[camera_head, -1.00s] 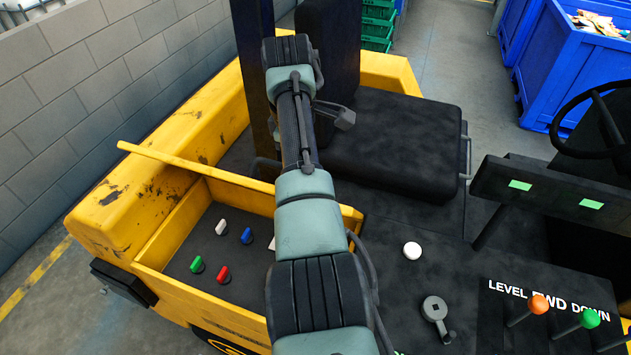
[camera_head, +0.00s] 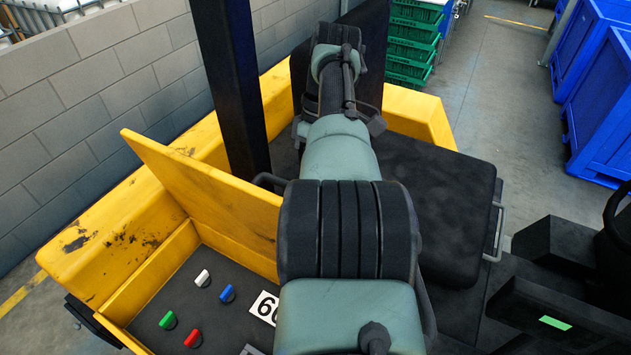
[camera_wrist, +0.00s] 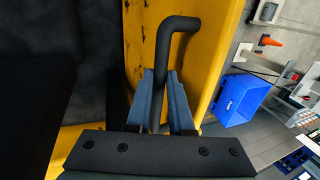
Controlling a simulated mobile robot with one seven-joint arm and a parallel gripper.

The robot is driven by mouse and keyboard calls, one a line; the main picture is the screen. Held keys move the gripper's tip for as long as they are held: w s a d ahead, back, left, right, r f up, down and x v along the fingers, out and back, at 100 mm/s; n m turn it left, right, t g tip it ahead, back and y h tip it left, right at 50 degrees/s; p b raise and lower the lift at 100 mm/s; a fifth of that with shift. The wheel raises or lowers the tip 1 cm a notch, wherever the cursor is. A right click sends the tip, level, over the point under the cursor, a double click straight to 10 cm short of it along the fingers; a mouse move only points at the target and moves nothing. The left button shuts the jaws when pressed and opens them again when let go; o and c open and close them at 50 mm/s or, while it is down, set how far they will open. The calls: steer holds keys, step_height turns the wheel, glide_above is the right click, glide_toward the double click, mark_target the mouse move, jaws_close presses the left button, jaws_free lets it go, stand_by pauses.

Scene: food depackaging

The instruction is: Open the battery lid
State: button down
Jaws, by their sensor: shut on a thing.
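The yellow battery lid (camera_head: 205,195) stands raised and tilted over the open compartment in the head view, and its broad face shows. In the wrist view the yellow panel (camera_wrist: 215,45) carries a black bent bar handle (camera_wrist: 165,45). My gripper (camera_wrist: 162,78) is shut on this handle, with one blue-grey finger on each side of it.
The open compartment has yellow walls (camera_head: 150,270) and a dark floor with white, blue, green and red knobs (camera_head: 168,320). A black post (camera_head: 230,85) stands close behind the lid. A black seat (camera_head: 440,200) lies right of my arm. Blue bins (camera_head: 600,120) stand farther right.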

steer(key=shift+s+f, duration=0.1)
steer(key=shift+f, duration=0.3)
steer(key=c, duration=1.2)
jaws_free()
steer(key=shift+c, duration=0.2)
steer(key=o, duration=0.4)
steer(key=shift+o, duration=0.2)
steer(key=shift+w+r, duration=0.1)
steer(key=shift+w, duration=0.1)
steer(key=shift+r, duration=0.15)
